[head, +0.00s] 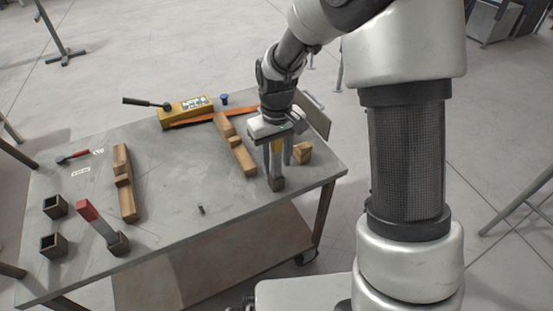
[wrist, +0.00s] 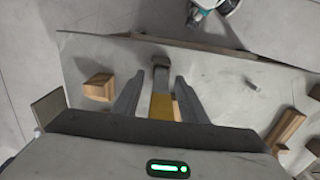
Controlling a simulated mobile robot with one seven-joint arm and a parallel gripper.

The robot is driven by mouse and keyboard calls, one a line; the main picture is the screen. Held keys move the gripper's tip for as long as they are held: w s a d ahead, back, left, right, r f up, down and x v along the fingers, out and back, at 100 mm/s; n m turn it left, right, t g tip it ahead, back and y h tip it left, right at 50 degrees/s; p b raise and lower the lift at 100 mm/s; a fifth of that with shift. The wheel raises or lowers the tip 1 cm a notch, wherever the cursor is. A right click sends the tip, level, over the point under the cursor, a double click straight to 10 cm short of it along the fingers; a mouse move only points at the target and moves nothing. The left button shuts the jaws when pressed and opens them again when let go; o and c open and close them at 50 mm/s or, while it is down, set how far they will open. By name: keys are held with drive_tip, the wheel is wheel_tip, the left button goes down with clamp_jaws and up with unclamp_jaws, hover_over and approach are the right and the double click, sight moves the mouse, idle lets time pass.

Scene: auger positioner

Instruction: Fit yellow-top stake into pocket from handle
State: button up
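The yellow-top stake (head: 276,146) stands upright at the right front of the table, its foot in or at a dark square pocket (head: 277,184). My gripper (head: 277,158) is above and around the stake, pointing down. In the wrist view the yellow top (wrist: 161,107) lies between my two fingers (wrist: 158,92), with a visible gap on both sides, so the gripper looks open. The foot of the stake meets the pocket (wrist: 160,62) farther off. Two empty square pockets (head: 55,207) (head: 54,245) sit at the left. A red-top stake (head: 98,222) leans in another pocket (head: 120,244).
Notched wooden bars (head: 124,185) (head: 236,146) lie across the table. A small wooden block (head: 302,152) is close right of my gripper. A yellow device (head: 187,108) with a black lever and an orange strip lies behind. A small peg (head: 201,210) stands in the clear front middle.

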drive_tip(key=shift+r, duration=0.1)
wheel_tip(320, 180, up, 17)
drive_tip(key=p, duration=0.4)
drive_tip(key=shift+r, duration=0.1)
